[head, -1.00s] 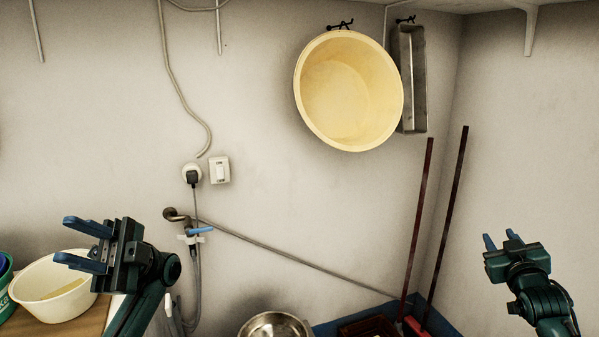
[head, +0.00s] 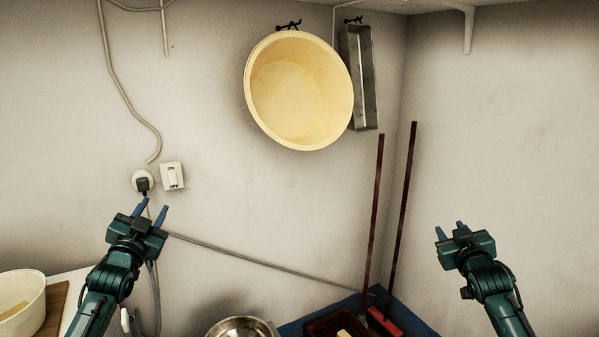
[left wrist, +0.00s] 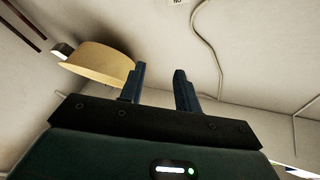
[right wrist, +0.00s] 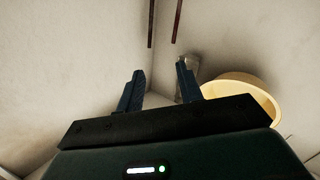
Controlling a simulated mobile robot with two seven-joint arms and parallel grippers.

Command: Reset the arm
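My left gripper (head: 151,210) points up in front of the wall at the left of the head view. Its two blue fingers are apart with nothing between them, as the left wrist view (left wrist: 159,88) also shows. My right gripper (head: 450,230) points up in front of the right wall. Its fingers are also apart and empty in the right wrist view (right wrist: 160,88). Neither gripper touches anything.
A yellow basin (head: 300,92) and a metal trough (head: 359,80) hang on the wall. Two dark red poles (head: 374,210) lean in the corner. A metal bowl (head: 242,328) and a white bowl (head: 24,303) are low down. A switch (head: 172,176) is near the left gripper.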

